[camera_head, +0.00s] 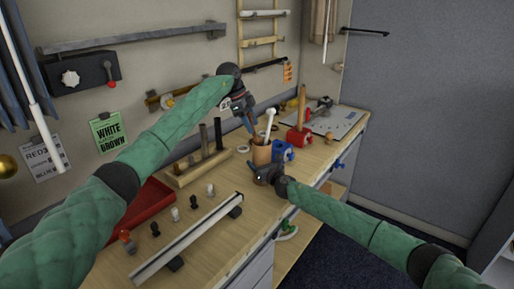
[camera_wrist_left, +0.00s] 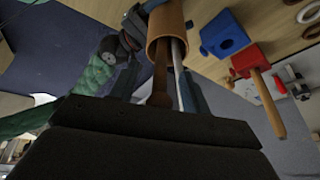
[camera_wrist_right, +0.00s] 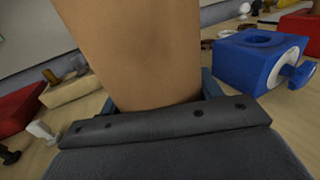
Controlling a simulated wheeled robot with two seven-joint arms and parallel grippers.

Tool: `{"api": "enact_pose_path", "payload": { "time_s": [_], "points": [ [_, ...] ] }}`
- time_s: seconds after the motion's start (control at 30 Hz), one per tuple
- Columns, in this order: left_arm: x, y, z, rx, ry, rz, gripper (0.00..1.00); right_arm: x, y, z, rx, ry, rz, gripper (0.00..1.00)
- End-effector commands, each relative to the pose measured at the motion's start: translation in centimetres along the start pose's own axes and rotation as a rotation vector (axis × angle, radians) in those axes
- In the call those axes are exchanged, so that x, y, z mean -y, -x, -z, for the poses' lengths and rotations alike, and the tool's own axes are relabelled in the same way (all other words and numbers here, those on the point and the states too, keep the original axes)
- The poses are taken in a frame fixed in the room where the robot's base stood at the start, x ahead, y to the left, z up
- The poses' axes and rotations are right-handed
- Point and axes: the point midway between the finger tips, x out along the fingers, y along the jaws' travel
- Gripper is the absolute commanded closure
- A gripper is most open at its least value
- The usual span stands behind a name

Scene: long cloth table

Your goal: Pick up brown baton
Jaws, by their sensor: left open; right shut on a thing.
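A brown baton (camera_wrist_left: 160,85) and a white baton (camera_wrist_left: 183,75) stand in an orange-brown cup (camera_head: 261,153). The white baton's round-ended top (camera_head: 270,114) shows in the head view. My left gripper (camera_head: 252,126) is open above the cup, pointing down. In the left wrist view, the brown baton lies between its fingers, with the white baton close beside the right finger; contact is unclear. My right gripper (camera_head: 264,172) is shut on the cup at its lower part. The cup's wall (camera_wrist_right: 130,50) fills the upper middle of the right wrist view and hides the fingertips.
A blue block (camera_head: 283,151) and a red block (camera_head: 299,136) holding another brown stick (camera_head: 302,103) stand right of the cup. A wooden rack (camera_head: 196,170) with upright sticks is left. A long rail (camera_head: 190,238) lies in front, with small pegs behind it.

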Motion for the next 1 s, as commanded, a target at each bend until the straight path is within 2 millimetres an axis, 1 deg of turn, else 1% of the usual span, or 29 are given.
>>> {"api": "enact_pose_path", "payload": {
  "time_s": [0.03, 0.1, 0.33, 0.47, 0.5, 0.57, 0.6, 0.87, 1.0],
  "points": [
    [0.0, -0.6, 0.1, -0.001, -0.001, 0.0, 0.53, 0.0, 0.01, 0.04, -0.001, 0.0, 0.0, 0.6],
    [0.01, -1.1, 0.09, -0.001, -0.001, 0.001, 0.53, 0.0, 0.01, 0.04, -0.001, 0.0, 0.0, 0.6],
    [0.02, -1.22, 0.07, 0.0, -0.001, 0.001, 0.53, 0.01, 0.01, 0.06, -0.001, 0.0, 0.0, 0.6],
    [0.01, -1.22, 0.08, 0.0, -0.001, 0.001, 0.78, 0.0, 0.01, 0.06, -0.001, 0.0, 0.0, 0.6],
    [0.01, -1.21, 0.08, 0.0, -0.001, 0.001, 0.86, 0.0, 0.01, 0.06, -0.001, 0.0, 0.0, 0.6],
    [0.01, -1.21, 0.08, 0.0, -0.001, 0.001, 0.98, 0.0, 0.01, 0.06, -0.001, 0.0, 0.0, 0.6],
    [0.01, -1.21, 0.08, 0.0, -0.001, 0.001, 1.0, 0.0, 0.01, 0.06, -0.001, 0.0, 0.0, 0.6],
    [0.01, -1.18, 0.09, 0.0, -0.001, 0.001, 1.0, 0.0, 0.01, 0.06, -0.001, 0.0, 0.0, 0.6],
    [0.07, -0.74, 0.27, 0.0, -0.002, 0.002, 1.0, 0.0, 0.01, 0.06, -0.001, 0.0, 0.0, 0.6]
  ]
}}
